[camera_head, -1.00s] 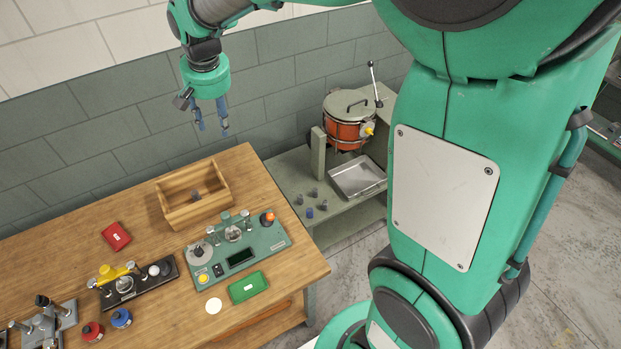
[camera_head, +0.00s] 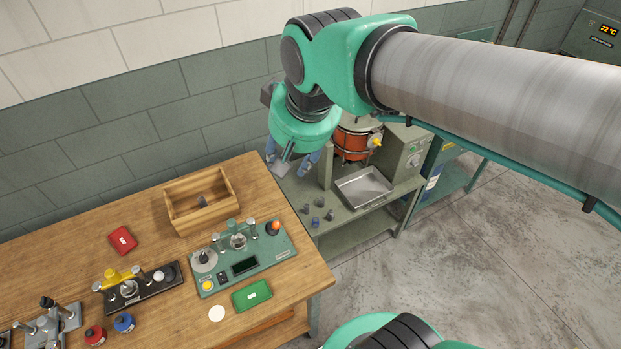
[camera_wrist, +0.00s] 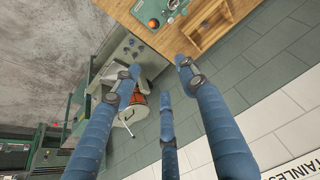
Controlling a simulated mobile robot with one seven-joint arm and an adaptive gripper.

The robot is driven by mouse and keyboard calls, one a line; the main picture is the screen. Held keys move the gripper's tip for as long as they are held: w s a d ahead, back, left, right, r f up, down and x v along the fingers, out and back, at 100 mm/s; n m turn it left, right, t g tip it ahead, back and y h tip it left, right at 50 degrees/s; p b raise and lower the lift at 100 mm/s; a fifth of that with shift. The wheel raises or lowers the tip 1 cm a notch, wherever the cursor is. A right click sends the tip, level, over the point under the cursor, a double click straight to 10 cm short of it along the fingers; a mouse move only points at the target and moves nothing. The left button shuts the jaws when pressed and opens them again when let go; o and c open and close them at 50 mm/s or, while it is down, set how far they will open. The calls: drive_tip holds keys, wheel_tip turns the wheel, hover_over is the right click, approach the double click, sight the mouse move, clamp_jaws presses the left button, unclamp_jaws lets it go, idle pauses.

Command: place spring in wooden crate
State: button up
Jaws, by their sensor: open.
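The wooden crate (camera_head: 207,219) stands at the back right of the wooden bench. A small dark grey upright piece (camera_head: 205,203) is inside it; I cannot tell if it is a spring. The crate (camera_wrist: 208,28) also shows at the top of the wrist view. My gripper (camera_head: 294,166) is open, pointing down to the right of the crate and left of the orange pot. In the wrist view my gripper (camera_wrist: 155,75) has its blue fingers apart with nothing between them. No object is clearly recognisable as the spring.
A green machine (camera_head: 243,264) sits before the crate. The orange pot (camera_head: 351,146), steel tray (camera_head: 363,187) and several small dark and blue pieces (camera_head: 316,222) are on the lower grey side table (camera_head: 345,214). A red box (camera_head: 122,240) lies left of the crate. The wall is close behind.

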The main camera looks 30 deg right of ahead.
drive_tip(key=s+d+f, duration=0.1)
drive_tip(key=s+f, duration=0.1)
drive_tip(key=s, duration=0.6)
drive_tip(key=shift+s+d+n+t, duration=0.25)
drive_tip(key=shift+s+n+t, duration=0.05)
drive_tip(key=shift+s+t, duration=0.1)
drive_tip(key=shift+f, duration=0.1)
wheel_tip(320, 180, down, 12)
drive_tip(key=b, duration=1.2)
drive_tip(key=shift+b, duration=0.3)
